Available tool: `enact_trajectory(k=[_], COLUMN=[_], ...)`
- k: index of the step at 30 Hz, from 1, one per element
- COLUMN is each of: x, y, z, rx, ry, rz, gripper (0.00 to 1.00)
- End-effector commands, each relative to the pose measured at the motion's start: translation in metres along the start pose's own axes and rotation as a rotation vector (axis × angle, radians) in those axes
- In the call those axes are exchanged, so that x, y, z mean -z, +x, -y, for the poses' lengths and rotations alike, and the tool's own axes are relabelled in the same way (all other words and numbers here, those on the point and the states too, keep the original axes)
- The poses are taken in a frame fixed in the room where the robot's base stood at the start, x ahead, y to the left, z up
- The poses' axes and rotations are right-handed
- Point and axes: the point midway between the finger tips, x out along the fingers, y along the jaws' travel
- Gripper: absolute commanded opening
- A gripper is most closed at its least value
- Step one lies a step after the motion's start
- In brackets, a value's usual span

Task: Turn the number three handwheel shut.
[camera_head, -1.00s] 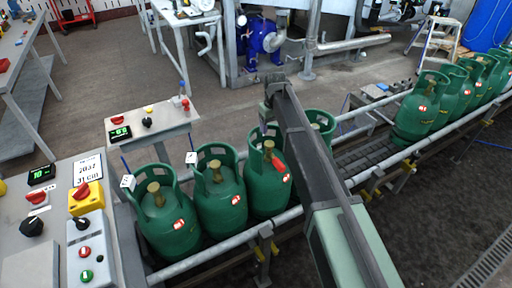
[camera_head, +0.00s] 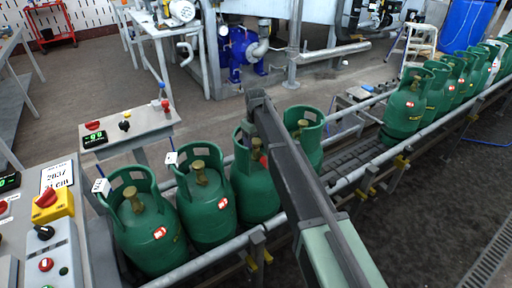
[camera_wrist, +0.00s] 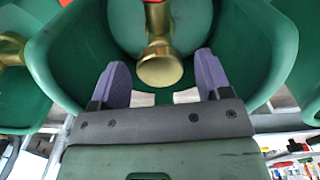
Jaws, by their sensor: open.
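Several green gas cylinders stand upright along the conveyor. The near group has a first cylinder (camera_head: 150,240) at left, a second (camera_head: 208,205), a third (camera_head: 252,190) and one more (camera_head: 312,150) partly behind my arm. Each of the first two shows a brass valve inside its collar. A bit of red shows at the third cylinder's valve, mostly hidden by my arm. In the wrist view my gripper (camera_wrist: 164,78) is open, its two purple fingertips inside a green collar. A brass valve part (camera_wrist: 160,66) lies between and just beyond the tips, with no clear contact. I cannot read a handwheel number.
The conveyor's front rail (camera_head: 345,180) runs along the cylinders. A second row of cylinders (camera_head: 405,108) stands further right. A control panel (camera_head: 52,235) with red knobs is at lower left, and a small console (camera_head: 128,130) stands behind the cylinders. The rollers between the cylinder groups are clear.

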Motion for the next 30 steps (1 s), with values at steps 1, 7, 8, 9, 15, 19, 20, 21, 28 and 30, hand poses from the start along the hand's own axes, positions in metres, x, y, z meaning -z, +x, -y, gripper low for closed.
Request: enact_trajectory(k=[1,7,8,9,15,19,20,21,28,30], x=[0.0000,-0.0001,-0.0001,-0.0001,-0.0001,-0.0001,-0.0001,-0.0001,-0.0002,-0.0002], y=[-0.0010,-0.0020,-0.0020,-0.0020,-0.0020,-0.0019,-0.0019,-0.0019,-0.0019,-0.0019], z=[-0.0001,0.0000,0.0000,-0.0001,0.0000,-0.0001,-0.0001,-0.0001,-0.0001,-0.0001], rx=[0.000,0.000,0.000,0.000,0.000,0.000,0.000,0.000,0.000,0.000], ry=[0.000,0.000,0.000,0.000,0.000,0.005,0.008,0.013,0.093,0.136], rz=[0.000,0.000,0.000,0.000,0.000,0.000,0.000,0.000,0.000,0.000], gripper=[0.71,0.58,0.54,0.48,0.21,0.21,0.21,0.21,0.21,0.21])
